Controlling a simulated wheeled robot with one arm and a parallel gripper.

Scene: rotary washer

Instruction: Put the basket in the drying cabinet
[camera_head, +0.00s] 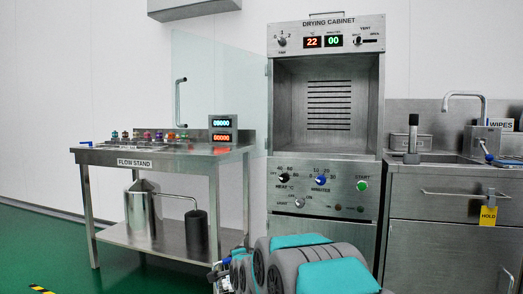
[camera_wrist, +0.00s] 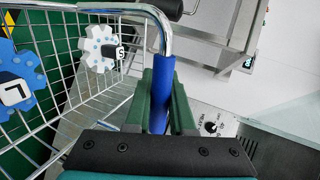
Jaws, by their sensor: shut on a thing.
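The drying cabinet (camera_head: 376,95) stands in the middle of the head view. Its glass door (camera_head: 215,90) is swung open to the left, and its chamber (camera_head: 328,105) looks empty. In the wrist view my gripper (camera_wrist: 163,100) is shut on the blue grip of the basket's handle (camera_wrist: 163,72). The wire basket (camera_wrist: 70,118) hangs at the left of that view. It holds a blue toothed piece marked L (camera_wrist: 18,90) and a white toothed piece marked S (camera_wrist: 100,48).
The flow stand table (camera_head: 165,160) stands left of the cabinet, with small coloured fittings on top and vessels (camera_head: 140,210) on its shelf. A sink counter (camera_head: 435,170) adjoins the cabinet's right. The open door reaches over the table's back. Green floor (camera_head: 45,250) is clear at left.

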